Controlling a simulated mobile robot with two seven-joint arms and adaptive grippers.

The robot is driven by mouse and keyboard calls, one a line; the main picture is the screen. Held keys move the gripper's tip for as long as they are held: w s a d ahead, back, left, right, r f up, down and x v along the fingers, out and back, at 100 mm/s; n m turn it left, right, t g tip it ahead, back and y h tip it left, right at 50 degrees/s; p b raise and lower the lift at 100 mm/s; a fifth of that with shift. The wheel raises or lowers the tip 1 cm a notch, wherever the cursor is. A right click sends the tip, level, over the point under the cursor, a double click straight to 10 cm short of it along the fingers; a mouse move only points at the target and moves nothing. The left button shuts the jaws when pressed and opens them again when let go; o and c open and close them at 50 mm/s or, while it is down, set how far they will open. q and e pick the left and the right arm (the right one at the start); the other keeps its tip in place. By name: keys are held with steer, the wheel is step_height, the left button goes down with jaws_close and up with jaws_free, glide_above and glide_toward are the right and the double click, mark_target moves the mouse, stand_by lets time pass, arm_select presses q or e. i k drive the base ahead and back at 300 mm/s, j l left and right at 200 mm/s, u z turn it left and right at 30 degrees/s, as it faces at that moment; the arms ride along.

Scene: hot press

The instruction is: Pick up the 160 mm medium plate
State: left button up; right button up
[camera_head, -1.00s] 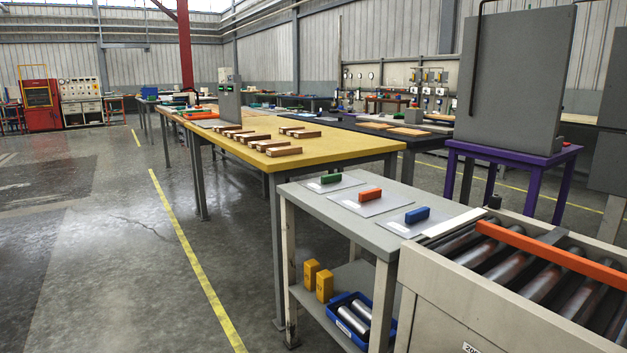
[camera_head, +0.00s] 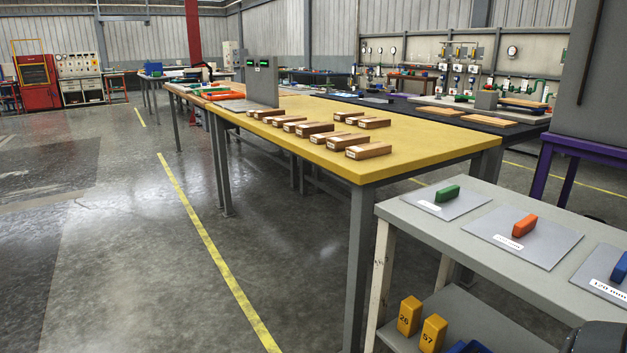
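Three flat grey plates with block handles lie in a row on a grey table (camera_head: 480,262) at the right. The left plate has a green handle (camera_head: 447,194). The middle plate (camera_head: 555,246) has an orange handle (camera_head: 524,226), and its label is too blurred to read surely. The right plate (camera_head: 585,272) has a blue handle (camera_head: 620,266), is cut by the picture edge, and its label seems to read 120 mm. I cannot tell by label which one is 160 mm. Neither gripper is clearly in view.
A long yellow table (camera_head: 430,148) with several wooden blocks (camera_head: 369,151) stands ahead. Yellow numbered blocks (camera_head: 409,315) sit on the grey table's lower shelf. A purple stand (camera_head: 590,150) is at the right. A dark shape (camera_head: 600,338) at the lower right is unclear. Floor at left is clear.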

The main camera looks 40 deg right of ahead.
mark_target(445, 201)
steer(key=i, duration=1.7)
steer(key=i+z, duration=0.2)
steer(key=i, duration=0.2)
steer(key=i+j+z, duration=0.2)
steer(key=i, duration=0.2)
steer(key=i+j+z, duration=0.2)
steer(key=i, duration=0.15)
steer(key=l+z, duration=0.1)
steer(key=z, duration=1.7)
